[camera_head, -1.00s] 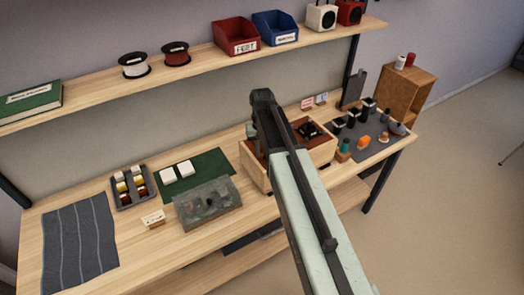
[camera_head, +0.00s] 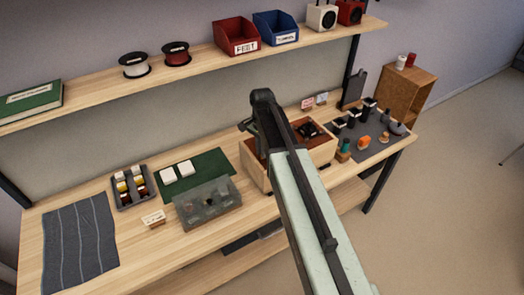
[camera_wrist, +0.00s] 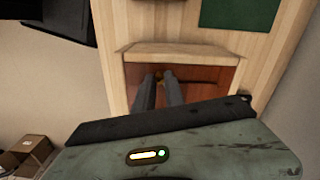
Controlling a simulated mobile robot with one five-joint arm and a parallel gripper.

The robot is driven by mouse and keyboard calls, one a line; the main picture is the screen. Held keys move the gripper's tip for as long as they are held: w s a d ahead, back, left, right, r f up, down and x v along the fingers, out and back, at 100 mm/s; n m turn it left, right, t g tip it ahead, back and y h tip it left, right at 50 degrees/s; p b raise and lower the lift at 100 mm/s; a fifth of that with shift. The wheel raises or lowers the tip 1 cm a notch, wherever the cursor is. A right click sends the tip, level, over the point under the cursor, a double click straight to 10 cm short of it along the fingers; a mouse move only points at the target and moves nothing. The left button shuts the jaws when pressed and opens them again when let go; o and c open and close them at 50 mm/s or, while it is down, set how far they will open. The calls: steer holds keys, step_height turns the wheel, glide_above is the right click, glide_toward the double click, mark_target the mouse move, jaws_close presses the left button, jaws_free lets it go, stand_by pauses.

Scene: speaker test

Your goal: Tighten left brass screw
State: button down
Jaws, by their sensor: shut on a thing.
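The open wooden speaker box (camera_head: 254,178) stands at the middle right of the bench, with a reddish-brown panel inside. In the wrist view its pale rim (camera_wrist: 185,50) and the brown panel (camera_wrist: 215,92) lie under my gripper (camera_wrist: 159,78). The two dark fingers point down at the panel, close together. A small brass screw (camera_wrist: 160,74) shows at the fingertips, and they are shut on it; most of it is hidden. A thin dark line runs across the panel to the right. In the head view my arm hides the fingertips and much of the box interior.
A clear lidded bin (camera_head: 208,204) and a green mat (camera_head: 205,165) with white blocks lie left of the box. A parts tray (camera_head: 133,188) stands further left. A grey mat (camera_head: 362,150) with several small items lies right. A shelf (camera_head: 190,68) runs above.

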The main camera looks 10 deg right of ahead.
steer(key=m, duration=0.3)
steer(key=shift+m, duration=2.2)
steer(key=c, duration=1.4)
jaws_free()
step_height(320, 180, up, 8)
steer(key=p, duration=0.7)
steer(key=shift+f+p, duration=0.1)
steer(key=shift+p, duration=0.3)
